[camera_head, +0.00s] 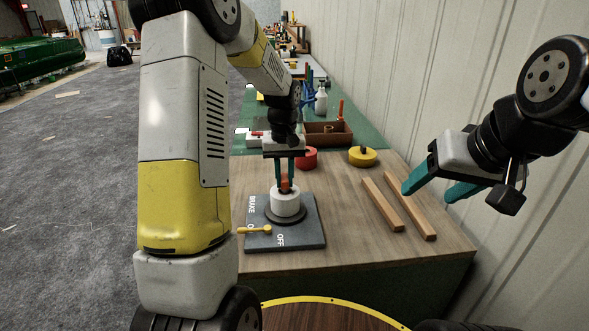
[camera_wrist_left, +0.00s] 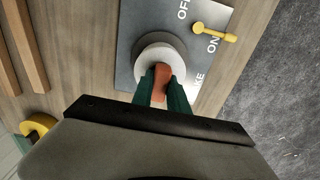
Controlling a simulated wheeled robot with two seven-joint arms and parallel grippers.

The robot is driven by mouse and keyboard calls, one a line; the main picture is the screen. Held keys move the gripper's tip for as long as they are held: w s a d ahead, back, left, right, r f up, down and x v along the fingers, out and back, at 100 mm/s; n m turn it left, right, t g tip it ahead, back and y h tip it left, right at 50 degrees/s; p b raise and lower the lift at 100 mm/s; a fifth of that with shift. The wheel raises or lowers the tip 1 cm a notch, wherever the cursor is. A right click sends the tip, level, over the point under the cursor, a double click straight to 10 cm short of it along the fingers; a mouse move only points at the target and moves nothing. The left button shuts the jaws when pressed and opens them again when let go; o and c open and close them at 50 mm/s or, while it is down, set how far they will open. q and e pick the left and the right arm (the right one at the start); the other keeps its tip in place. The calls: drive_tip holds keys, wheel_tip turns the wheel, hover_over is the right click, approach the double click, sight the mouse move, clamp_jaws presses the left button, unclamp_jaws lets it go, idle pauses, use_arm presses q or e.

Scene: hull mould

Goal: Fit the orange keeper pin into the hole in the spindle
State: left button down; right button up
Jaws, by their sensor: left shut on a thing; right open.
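The orange keeper pin (camera_head: 285,186) is between the fingers of my left gripper (camera_head: 285,180), which is shut on it. It also shows in the left wrist view (camera_wrist_left: 162,78). The pin is right at the top of the white spindle (camera_head: 286,203), which stands upright on a dark grey plate (camera_head: 310,235). The spindle also shows in the left wrist view (camera_wrist_left: 158,50). The hole is hidden, so I cannot tell whether the pin is in it. My right gripper (camera_head: 425,188) is open and empty, above the right side of the table.
A yellow lever (camera_head: 256,230) lies on the plate by BRAKE, ON and OFF lettering. Two wooden strips (camera_head: 382,205) lie to the right. Red tape (camera_head: 307,158), yellow tape (camera_head: 362,156) and a brown box (camera_head: 328,134) are behind. The wooden table's front right is clear.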

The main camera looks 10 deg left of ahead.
sight(285, 177)
use_arm(q)
drive_tip(key=shift+f, duration=0.15)
drive_tip(key=c, duration=1.2)
unclamp_jaws()
wheel_tip(285, 177, up, 8)
drive_tip(key=shift+f, duration=0.15)
